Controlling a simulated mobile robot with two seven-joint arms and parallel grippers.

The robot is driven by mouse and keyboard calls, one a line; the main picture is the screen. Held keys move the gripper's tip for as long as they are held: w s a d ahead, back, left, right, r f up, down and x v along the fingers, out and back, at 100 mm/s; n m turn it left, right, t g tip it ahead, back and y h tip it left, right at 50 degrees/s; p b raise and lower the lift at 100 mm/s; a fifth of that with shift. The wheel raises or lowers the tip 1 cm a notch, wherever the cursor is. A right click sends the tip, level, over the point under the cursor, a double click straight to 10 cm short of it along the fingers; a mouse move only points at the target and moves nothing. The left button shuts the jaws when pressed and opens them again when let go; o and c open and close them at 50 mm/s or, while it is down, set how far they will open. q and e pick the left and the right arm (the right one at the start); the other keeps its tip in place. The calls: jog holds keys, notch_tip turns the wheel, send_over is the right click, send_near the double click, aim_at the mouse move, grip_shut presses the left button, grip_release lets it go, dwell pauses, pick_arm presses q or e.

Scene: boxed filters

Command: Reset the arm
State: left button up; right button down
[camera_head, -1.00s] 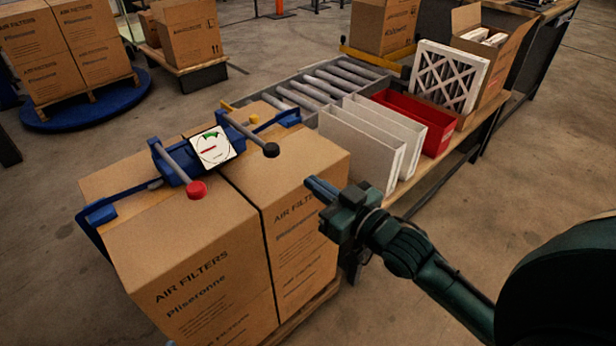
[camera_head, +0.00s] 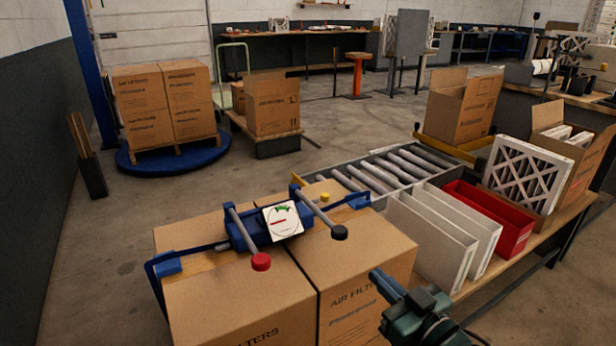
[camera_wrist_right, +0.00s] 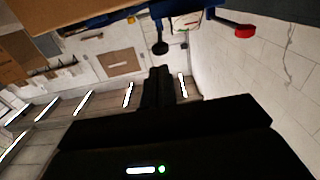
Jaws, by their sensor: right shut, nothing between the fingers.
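My right gripper (camera_head: 388,284) is in the lower right of the head view, in front of the right-hand strapped carton (camera_head: 365,275). Its fingers are together and hold nothing. In the right wrist view the dark closed fingers (camera_wrist_right: 158,85) point up the picture, below the black knob. A blue strapping tool (camera_head: 262,232) with a dial, a red knob (camera_head: 261,262) and a black knob (camera_head: 339,232) lies across the tops of the cartons. Its black knob (camera_wrist_right: 160,48) and red knob (camera_wrist_right: 245,31) also show in the right wrist view. My left gripper is not in view.
White filter panels (camera_head: 440,235) and a red bin (camera_head: 490,215) stand on the bench right of the cartons. A roller conveyor (camera_head: 385,172) runs behind. Stacked cartons (camera_head: 160,100) sit on a blue turntable (camera_head: 172,160) at back left.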

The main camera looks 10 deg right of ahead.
pick_arm(q)
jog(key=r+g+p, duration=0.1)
jog(key=p, duration=0.5)
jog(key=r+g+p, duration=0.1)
jog(key=p, duration=0.5)
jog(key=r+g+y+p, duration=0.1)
jog(key=p, duration=0.5)
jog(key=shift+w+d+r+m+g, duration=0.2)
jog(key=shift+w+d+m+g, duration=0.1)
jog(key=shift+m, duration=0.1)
pick_arm(e)
jog(key=s+a+f+g+h, duration=0.1)
jog(key=s+a+g, duration=0.2)
jog(key=s, duration=0.4)
jog(key=s+a+f+m+g+h, duration=0.1)
jog(key=s+a+f+g, duration=0.1)
jog(key=s, duration=0.6)
jog(key=shift+a+g+h, duration=0.4)
jog(key=shift+g, duration=0.3)
jog(key=shift+f, duration=0.1)
